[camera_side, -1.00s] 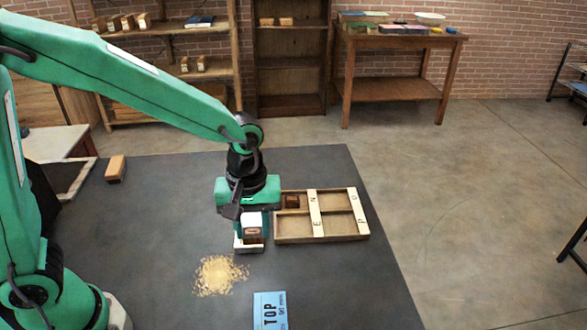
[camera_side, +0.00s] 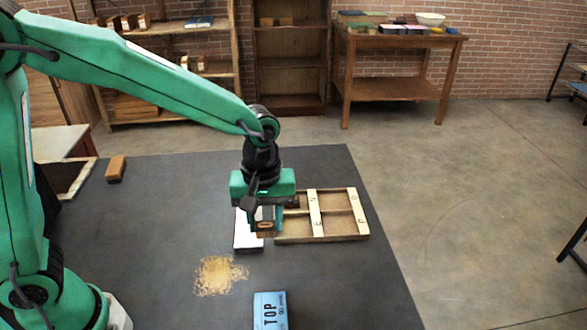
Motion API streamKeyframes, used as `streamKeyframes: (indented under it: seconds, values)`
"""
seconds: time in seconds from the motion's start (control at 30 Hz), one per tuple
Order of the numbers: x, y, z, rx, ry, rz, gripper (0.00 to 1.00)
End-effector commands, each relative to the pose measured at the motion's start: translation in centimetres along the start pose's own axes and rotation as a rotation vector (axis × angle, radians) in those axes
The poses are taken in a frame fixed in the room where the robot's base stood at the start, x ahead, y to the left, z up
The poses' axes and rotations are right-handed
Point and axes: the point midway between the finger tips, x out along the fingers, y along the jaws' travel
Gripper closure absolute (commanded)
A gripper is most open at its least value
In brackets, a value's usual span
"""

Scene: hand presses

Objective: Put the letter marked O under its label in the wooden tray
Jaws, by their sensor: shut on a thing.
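My gripper (camera_side: 264,228) is shut on a small wooden letter block (camera_side: 265,227) with a dark O-like mark on its near face. The block is held at the left edge of the wooden tray (camera_side: 335,239), in front of a white flat-topped piece (camera_side: 246,238). The tray has several compartments, with pale label strips carrying small letters. One letter at the far end of the right strip (camera_side: 354,198) looks like O. The right compartments look empty. My gripper hides part of the tray's left side.
A brown block (camera_side: 116,168) lies far left on the dark table. The table left of the white piece is clear.

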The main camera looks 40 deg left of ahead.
Motion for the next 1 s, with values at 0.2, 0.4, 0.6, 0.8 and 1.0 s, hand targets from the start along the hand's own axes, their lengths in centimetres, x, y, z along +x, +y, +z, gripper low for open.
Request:
streamKeyframes:
  seconds: [0.2,0.4,0.6,0.8,1.0]
  values:
    - [-0.4,3.8,-1.7,0.004,0.000,0.000,0.86]
    - [-0.7,7.4,-3.3,0.008,0.000,0.000,0.86]
    - [-0.7,10.7,-4.8,0.012,0.000,0.000,0.86]
    - [-0.5,13.9,-6.1,0.016,0.000,0.000,0.86]
    - [-0.2,16.5,-7.3,0.020,0.000,0.000,0.86]
